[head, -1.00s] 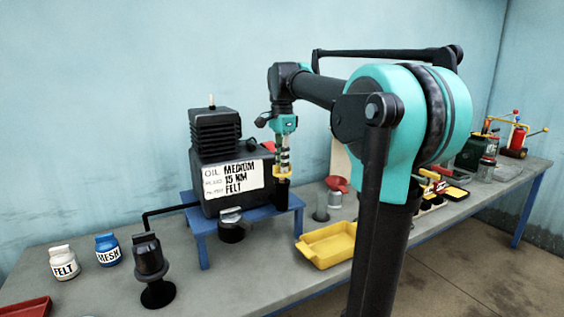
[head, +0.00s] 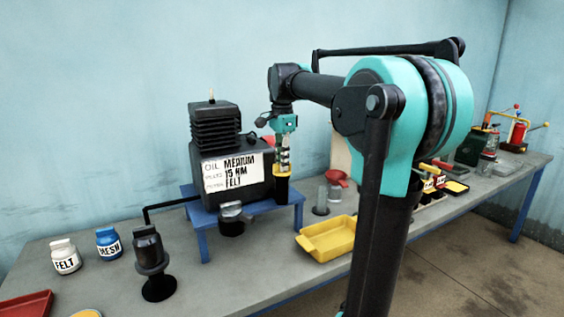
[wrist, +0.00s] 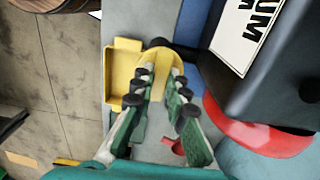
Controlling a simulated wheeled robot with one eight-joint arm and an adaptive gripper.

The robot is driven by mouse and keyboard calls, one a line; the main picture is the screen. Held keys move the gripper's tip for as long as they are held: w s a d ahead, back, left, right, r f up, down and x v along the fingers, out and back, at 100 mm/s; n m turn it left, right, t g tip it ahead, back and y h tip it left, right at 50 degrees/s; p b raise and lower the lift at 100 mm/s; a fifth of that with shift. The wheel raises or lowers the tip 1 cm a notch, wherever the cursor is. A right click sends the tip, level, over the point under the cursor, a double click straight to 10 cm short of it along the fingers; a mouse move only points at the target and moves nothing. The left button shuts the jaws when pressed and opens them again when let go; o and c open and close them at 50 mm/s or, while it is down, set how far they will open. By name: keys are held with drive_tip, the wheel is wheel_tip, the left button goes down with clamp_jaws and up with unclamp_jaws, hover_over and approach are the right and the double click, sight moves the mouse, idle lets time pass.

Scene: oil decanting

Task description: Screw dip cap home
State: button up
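The yellow dip cap (head: 282,171) is at the top of a dark neck (head: 282,188) on the right side of the black machine (head: 225,155). My gripper (head: 283,164) points straight down over it, with its fingertips at the cap. In the wrist view the two fingers (wrist: 163,72) converge on the rounded yellow cap (wrist: 158,57), one on each side, and look closed on it. The cap's thread and its seat in the neck are hidden.
The machine stands on a blue stand (head: 200,222) with a white label. A yellow tray (head: 327,257) lies to the right. A red funnel (head: 338,178) and a clear container (head: 321,203) stand behind it. White and blue jars (head: 66,260) are at the left.

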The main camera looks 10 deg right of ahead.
drive_tip(key=o, duration=0.5)
drive_tip(key=shift+r, duration=0.1)
wheel_tip(320, 180, up, 12)
idle(0.4)
